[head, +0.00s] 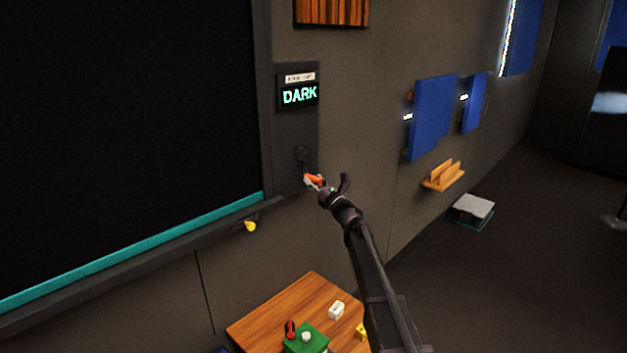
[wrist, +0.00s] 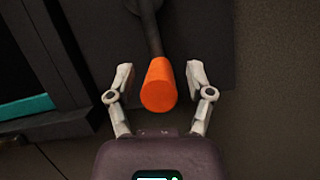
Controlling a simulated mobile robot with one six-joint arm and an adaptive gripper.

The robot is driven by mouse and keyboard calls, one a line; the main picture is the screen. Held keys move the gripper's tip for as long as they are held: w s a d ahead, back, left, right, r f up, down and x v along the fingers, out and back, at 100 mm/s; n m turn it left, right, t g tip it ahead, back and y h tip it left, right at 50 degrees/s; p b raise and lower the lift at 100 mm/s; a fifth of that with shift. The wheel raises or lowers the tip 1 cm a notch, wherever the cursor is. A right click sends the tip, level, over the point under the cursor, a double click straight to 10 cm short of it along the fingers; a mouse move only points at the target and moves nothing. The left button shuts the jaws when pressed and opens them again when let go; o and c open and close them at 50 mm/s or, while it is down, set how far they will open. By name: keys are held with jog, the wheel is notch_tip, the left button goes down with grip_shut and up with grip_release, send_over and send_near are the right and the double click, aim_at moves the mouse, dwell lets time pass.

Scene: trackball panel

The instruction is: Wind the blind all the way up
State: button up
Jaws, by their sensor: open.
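The dark blind (head: 130,130) covers the large window at left, with a teal bar (head: 140,247) along its bottom edge, close to the sill. The crank's orange handle (head: 314,179) is at the lower end of a dark crank arm (head: 302,158) below the panel. In the wrist view the orange handle (wrist: 159,85) stands between the two fingers of my gripper (wrist: 160,88). The fingers are apart, with a gap on each side of the handle. The crank arm runs up from the handle in that view. A display (head: 300,95) above the crank reads "DARK".
A yellow knob (head: 250,226) sticks out below the sill. A wooden table (head: 265,325) with a green block (head: 306,340) and small items stands below. Blue panels (head: 432,115) and a wooden shelf (head: 443,177) are on the wall at right. The floor at right is mostly clear.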

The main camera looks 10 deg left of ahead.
grip_shut()
jog(key=shift+w+d+n, duration=0.1)
jog(key=shift+w+n, duration=0.05)
jog(key=shift+n, duration=0.15)
